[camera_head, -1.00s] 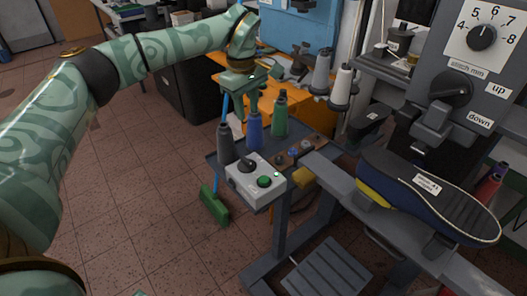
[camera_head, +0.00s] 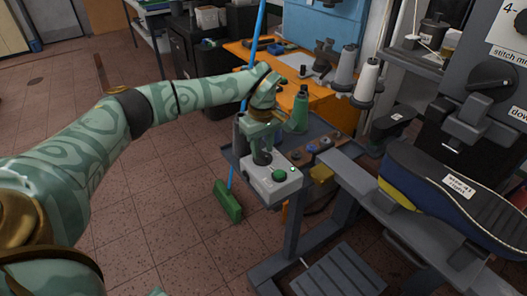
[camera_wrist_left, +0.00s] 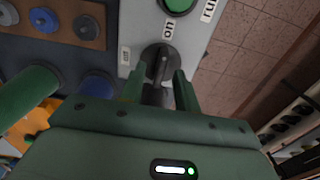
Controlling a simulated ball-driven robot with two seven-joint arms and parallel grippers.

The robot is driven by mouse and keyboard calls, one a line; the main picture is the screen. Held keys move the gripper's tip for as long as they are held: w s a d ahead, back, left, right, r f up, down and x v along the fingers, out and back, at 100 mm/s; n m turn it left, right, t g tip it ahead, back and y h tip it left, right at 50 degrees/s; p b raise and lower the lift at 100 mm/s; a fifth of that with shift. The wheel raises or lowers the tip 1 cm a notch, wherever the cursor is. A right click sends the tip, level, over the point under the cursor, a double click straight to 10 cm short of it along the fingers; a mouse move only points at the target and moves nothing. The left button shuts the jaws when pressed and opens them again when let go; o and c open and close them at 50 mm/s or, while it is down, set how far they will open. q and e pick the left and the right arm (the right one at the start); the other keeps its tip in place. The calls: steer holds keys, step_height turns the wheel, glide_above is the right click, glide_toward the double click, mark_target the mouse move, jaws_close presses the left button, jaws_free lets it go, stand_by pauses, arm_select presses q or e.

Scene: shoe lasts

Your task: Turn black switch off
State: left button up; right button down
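The black rotary switch (camera_head: 262,157) stands on a light grey control box (camera_head: 264,184) beside a green button (camera_head: 279,175). My left gripper (camera_head: 262,149) is just above the switch. In the wrist view its two fingers (camera_wrist_left: 160,84) are apart, one on each side of the switch's near part. I cannot tell whether they touch it. My right gripper is not in view.
The box sits on a grey stand, with a green bottle (camera_head: 300,110) and a dark bottle (camera_head: 239,132) close behind. Coloured knobs sit on a wooden strip (camera_wrist_left: 75,18). A shoe (camera_head: 450,200) is at right.

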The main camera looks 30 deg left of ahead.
arm_select(q)
steer(key=shift+f, duration=0.5)
jaws_close()
steer(key=shift+r, duration=0.1)
